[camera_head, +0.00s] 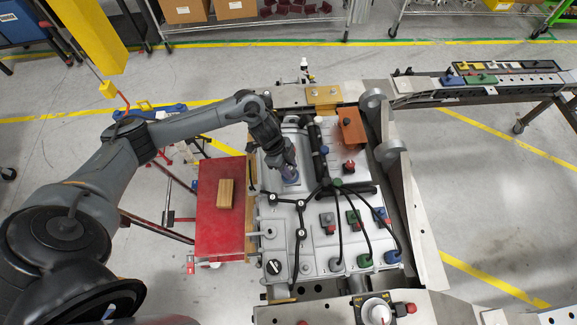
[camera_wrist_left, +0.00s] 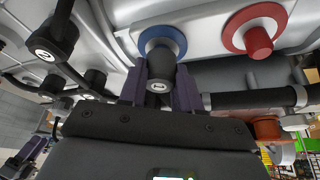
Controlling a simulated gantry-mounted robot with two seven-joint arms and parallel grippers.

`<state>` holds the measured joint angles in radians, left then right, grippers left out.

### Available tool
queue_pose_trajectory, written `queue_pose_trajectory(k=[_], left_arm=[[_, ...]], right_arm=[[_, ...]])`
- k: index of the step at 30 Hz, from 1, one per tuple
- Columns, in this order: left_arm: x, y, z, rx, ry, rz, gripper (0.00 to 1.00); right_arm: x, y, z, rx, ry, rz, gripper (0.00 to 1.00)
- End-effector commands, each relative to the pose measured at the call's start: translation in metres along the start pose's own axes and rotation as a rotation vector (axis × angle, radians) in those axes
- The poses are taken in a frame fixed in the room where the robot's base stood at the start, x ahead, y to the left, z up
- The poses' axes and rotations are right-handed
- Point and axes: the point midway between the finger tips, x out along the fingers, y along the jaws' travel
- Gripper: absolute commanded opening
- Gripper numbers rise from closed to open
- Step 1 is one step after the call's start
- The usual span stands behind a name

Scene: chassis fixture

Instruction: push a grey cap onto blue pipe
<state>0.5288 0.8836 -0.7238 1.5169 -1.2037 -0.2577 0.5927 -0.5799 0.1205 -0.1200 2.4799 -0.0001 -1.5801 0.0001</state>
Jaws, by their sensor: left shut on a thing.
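My left gripper (camera_head: 288,170) reaches down over the upper left part of the silver chassis panel. In the left wrist view its two purple-grey fingers (camera_wrist_left: 160,88) are shut on a dark grey cap (camera_wrist_left: 161,66) with a pale mark on its end. The cap lines up in front of a blue ring-shaped pipe fitting (camera_wrist_left: 168,34) and overlaps its middle. How far the cap is on the blue pipe cannot be told. In the head view the gripper mostly covers the cap and the blue pipe.
A red fitting (camera_wrist_left: 254,30) sits beside the blue one. Black hoses (camera_head: 301,220) cross the silver panel (camera_head: 320,262). A red table (camera_head: 212,234) with a wooden block (camera_head: 225,194) stands at the left. A metal side rail (camera_head: 405,200) borders the panel's right.

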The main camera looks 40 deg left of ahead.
Motion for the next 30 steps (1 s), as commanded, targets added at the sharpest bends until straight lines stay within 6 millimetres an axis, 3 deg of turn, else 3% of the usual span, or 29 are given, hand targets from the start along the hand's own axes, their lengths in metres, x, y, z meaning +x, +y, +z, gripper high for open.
queue_pose_trajectory(k=[15,16,21,30], left_arm=[[0.0106,0.0011,0.0047,-0.001,-0.002,0.003,0.0],[0.0098,0.001,0.0043,-0.001,-0.002,0.002,0.37],[0.0094,0.0007,0.004,0.0,-0.001,0.002,0.62],[0.0081,0.0002,0.0034,0.0,0.0,0.0,0.62]], right_arm=[[0.0048,-0.0013,0.0013,0.005,0.001,-0.004,0.58],[0.0043,-0.0013,0.0012,0.005,0.001,-0.004,0.58],[0.0042,-0.0008,0.0013,0.003,0.0,-0.002,0.58],[0.0035,0.001,0.0016,-0.005,-0.001,0.004,0.58]])
